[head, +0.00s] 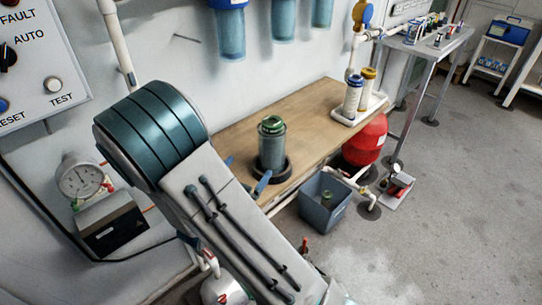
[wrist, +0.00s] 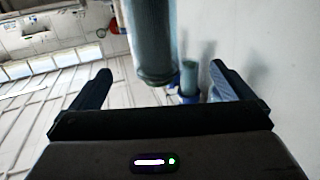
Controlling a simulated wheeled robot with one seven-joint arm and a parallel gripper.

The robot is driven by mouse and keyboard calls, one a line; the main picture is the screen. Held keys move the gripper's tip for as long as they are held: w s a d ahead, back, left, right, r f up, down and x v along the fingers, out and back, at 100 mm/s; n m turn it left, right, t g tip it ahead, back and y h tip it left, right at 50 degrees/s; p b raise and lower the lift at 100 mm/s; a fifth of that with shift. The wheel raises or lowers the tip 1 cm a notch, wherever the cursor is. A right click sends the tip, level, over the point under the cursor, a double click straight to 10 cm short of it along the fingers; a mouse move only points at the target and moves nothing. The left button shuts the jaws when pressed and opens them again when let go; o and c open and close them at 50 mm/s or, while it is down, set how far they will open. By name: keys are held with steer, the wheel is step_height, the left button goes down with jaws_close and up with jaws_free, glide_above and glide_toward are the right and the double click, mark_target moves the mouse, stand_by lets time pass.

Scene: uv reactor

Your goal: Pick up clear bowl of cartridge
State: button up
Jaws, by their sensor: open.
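The clear bowl of the cartridge (head: 271,150), a translucent teal cylinder with a green collar, stands upright on the wooden bench in a dark ring (head: 289,172). My gripper (head: 246,172) is open beside it, on its near left side. Only its blue fingertips show there, and my arm hides the rest. In the wrist view, which looks upside down, the bowl (wrist: 155,40) hangs from the top edge, in line with the gap between my open fingers (wrist: 159,88). I cannot tell how far it lies between them; no contact shows.
The wooden bench (head: 231,137) is clear between the bowl and two white cartridges (head: 352,95) in a tray. Blue-topped housings (head: 230,30) hang on the wall above. A grey bin (head: 325,205) and a red tank (head: 366,140) stand below the bench.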

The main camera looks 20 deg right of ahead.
mark_target(263, 150)
steer(key=p+x, duration=0.1)
steer(key=x, duration=0.7)
steer(key=shift+w+d+r, duration=0.1)
steer(key=shift+d+r, duration=0.1)
steer(key=shift+d, duration=0.05)
steer(key=shift+s+d+r+p+x, duration=0.1)
steer(key=shift+p+x, duration=0.1)
steer(key=shift+x, duration=0.65)
steer(key=shift+s+d+r+p+x, duration=0.1)
steer(key=shift+r+p+x, duration=0.05)
steer(key=shift+x, duration=0.75)
steer(key=shift+s+d+r+p+x, duration=0.1)
steer(key=shift+p+x, duration=0.1)
steer(key=shift+x, duration=0.65)
steer(key=c, duration=1.6)
steer(key=shift+r, duration=0.1)
